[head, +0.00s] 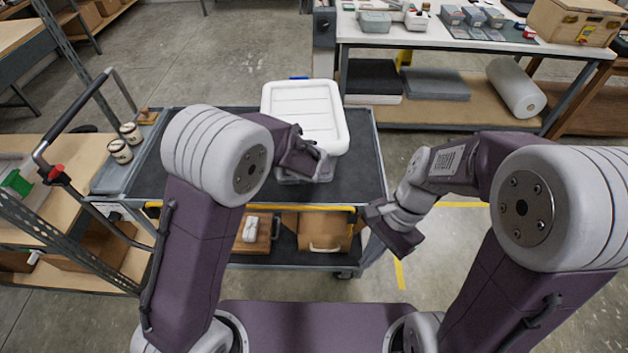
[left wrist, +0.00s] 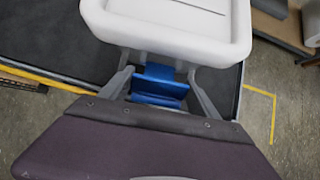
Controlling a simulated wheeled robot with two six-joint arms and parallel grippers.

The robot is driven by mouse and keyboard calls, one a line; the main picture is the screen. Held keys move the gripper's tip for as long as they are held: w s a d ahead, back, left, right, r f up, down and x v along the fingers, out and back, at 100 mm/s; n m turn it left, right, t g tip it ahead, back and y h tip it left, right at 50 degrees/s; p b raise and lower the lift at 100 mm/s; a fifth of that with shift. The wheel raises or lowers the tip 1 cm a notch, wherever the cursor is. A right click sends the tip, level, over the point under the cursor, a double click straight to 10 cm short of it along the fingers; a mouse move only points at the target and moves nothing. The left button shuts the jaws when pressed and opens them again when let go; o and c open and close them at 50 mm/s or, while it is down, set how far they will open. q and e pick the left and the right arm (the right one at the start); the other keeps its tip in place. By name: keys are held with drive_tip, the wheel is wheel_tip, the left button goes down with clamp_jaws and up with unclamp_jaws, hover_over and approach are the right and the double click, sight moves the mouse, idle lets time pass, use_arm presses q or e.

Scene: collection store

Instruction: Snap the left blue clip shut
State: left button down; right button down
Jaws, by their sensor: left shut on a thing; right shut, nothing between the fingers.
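A box with a white lid (head: 308,112) stands on the dark top of a cart. A small part of its clear grey body shows below the lid. My left gripper (head: 312,165) is at the near side of the box, below the lid's rim. In the left wrist view the blue clip (left wrist: 160,86) hangs below the white lid (left wrist: 175,22), between the fingers of my left gripper (left wrist: 160,95), which is shut on it. Another blue clip (head: 298,78) shows at the lid's far edge. My right gripper (head: 408,246) is shut and empty, off the cart's right side.
The cart top (head: 362,165) is clear right of the box. A wooden case (head: 316,228) lies on the lower shelf. A white table (head: 450,38) with goods stands behind.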

drive_tip(key=w+a+r+m+g+y, duration=0.2)
drive_tip(key=w+a+r+m+y, duration=0.3)
drive_tip(key=w+a+m+y, duration=0.65)
use_arm(q)
drive_tip(key=shift+w, duration=0.1)
use_arm(e)
drive_tip(key=w+d+f+m+t+y, duration=0.2)
drive_tip(key=w+d+m+t+y, duration=0.1)
drive_tip(key=w+d+m, duration=0.3)
drive_tip(key=d+f+m+t, duration=0.4)
drive_tip(key=f+m, duration=0.2)
drive_tip(key=f, duration=0.4)
drive_tip(key=w+a+r, duration=0.2)
drive_tip(key=w+a, duration=0.3)
drive_tip(key=a, duration=0.5)
drive_tip(key=shift+w+a+r+y, duration=0.15)
drive_tip(key=shift+w+r+y, duration=0.1)
drive_tip(key=shift+y, duration=0.1)
